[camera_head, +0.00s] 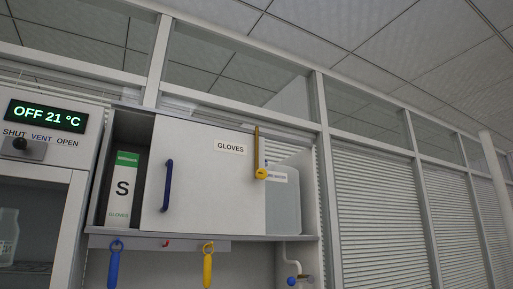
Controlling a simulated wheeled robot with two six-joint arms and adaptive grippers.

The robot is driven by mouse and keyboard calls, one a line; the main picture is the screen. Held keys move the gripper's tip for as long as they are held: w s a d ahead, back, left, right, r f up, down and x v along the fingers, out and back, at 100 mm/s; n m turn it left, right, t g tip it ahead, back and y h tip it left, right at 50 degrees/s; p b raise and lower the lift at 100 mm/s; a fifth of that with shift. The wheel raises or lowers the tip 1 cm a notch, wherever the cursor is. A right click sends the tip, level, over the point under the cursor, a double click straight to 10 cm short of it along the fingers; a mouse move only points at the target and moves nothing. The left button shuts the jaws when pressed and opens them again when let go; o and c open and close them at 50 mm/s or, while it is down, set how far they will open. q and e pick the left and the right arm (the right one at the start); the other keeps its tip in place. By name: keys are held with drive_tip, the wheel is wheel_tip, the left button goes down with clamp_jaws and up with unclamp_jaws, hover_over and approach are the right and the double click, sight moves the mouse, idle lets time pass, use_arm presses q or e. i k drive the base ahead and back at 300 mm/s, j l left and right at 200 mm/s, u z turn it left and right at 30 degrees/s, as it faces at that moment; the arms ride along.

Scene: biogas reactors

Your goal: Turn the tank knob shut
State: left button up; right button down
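A pale translucent tank (283,209) stands in the right end of the wall cupboard, partly hidden by the sliding panel. Its label (277,177) is partly covered and ends in letters like "WATER". A white pipe (290,263) comes down below the cupboard at the right. A round blue knob (292,281) sits at its lower end, with a small yellow piece beside it; its setting is too small to tell. A separate dark knob (20,143) is on the left cabinet's panel, under "SHUT VENT OPEN". Neither gripper is in view.
The white "GLOVES" panel (205,185) has a blue handle (167,186) and a yellow bar (260,155) at its right edge. A glove box (123,188) stands left. Blue (114,265) and yellow (208,265) tools hang below. The cabinet display (46,116) reads "OFF 21 °C".

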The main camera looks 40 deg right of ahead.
sight(261, 173)
drive_tip(key=i+l+z, duration=0.1)
drive_tip(key=i+l, duration=0.4)
drive_tip(key=k+l+z, duration=0.25)
drive_tip(key=l, duration=0.75)
drive_tip(key=l+z, duration=0.25)
drive_tip(key=l, duration=0.8)
